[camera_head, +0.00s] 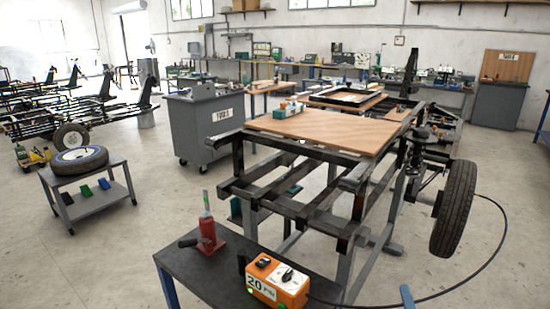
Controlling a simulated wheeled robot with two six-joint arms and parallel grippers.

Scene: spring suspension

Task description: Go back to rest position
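Neither of my grippers shows in the head view, and I see no part of my arms that I can be sure of. A dark spring suspension strut (417,150) stands at the right side of a black metal frame (322,222). A wheel with a black tyre (454,210) is upright beside it, at the frame's right end. Whether the strut is fastened at both ends is too small to tell.
A dark table (205,275) in front carries a red jack (207,232) and an orange control box (277,282) with a black cable. A wooden board (330,130) tops the frame. A grey cart (85,185) holds another wheel (80,160).

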